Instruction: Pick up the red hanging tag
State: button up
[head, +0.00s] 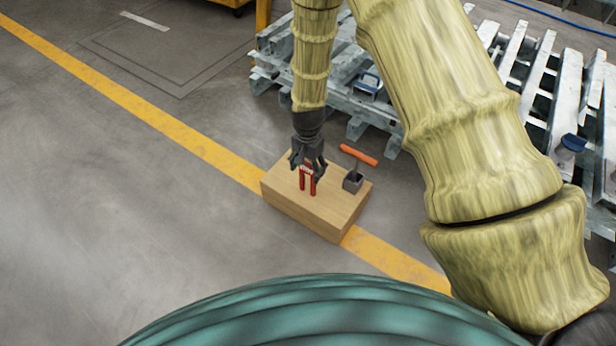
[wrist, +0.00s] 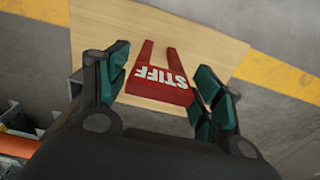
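The red tag (head: 307,184) is on the wooden block, with two prongs pointing downward in the head view. My gripper (head: 307,169) is directly above and around the tag's upper part in the head view. The gaps to the tag are narrow; contact is not clear.
The wooden block (head: 323,213) lies across a yellow floor line (head: 150,112). On its right stands a dark grey holder (head: 352,183) with an orange-handled item (head: 358,154). Grey pallets (head: 535,75) lie behind and right. The floor to the left is clear.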

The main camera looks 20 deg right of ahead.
jog(key=c, duration=0.6)
jog(key=shift+r, duration=0.15)
